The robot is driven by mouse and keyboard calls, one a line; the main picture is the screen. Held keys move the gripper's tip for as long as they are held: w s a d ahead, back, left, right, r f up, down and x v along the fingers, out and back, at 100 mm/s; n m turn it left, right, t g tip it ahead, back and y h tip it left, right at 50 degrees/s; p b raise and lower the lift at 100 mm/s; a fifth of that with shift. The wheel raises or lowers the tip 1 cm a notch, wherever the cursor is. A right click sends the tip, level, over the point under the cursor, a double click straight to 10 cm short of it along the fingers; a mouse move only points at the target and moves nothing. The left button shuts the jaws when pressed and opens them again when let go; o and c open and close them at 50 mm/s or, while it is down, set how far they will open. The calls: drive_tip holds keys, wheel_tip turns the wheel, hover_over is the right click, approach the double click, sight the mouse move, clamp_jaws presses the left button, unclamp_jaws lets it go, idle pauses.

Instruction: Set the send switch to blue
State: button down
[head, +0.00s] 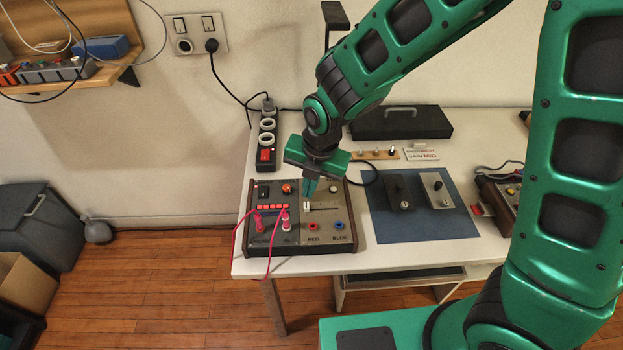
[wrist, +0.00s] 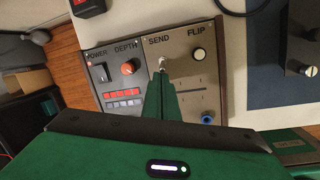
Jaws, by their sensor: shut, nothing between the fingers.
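In the head view my gripper hides the switch. My gripper (head: 309,196) is shut and empty, pointing down over the box. In the wrist view its green fingers (wrist: 160,82) end right at the toggle; I cannot tell whether they touch it. The blue socket (head: 339,226) is at front right, above its BLUE label, with the red socket (head: 313,227) left of it. Which way the toggle leans is unclear.
Pink cables (head: 258,222) are plugged into the box's left half. A cream FLIP knob (wrist: 198,54) is right of the switch. A slider with a white cap (head: 306,206) lies in front. A blue mat (head: 400,228) with two small boxes lies to the right.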

drive_tip(key=shift+f, duration=0.25)
drive_tip(key=shift+d, duration=0.15)
drive_tip(key=shift+w, duration=0.1)
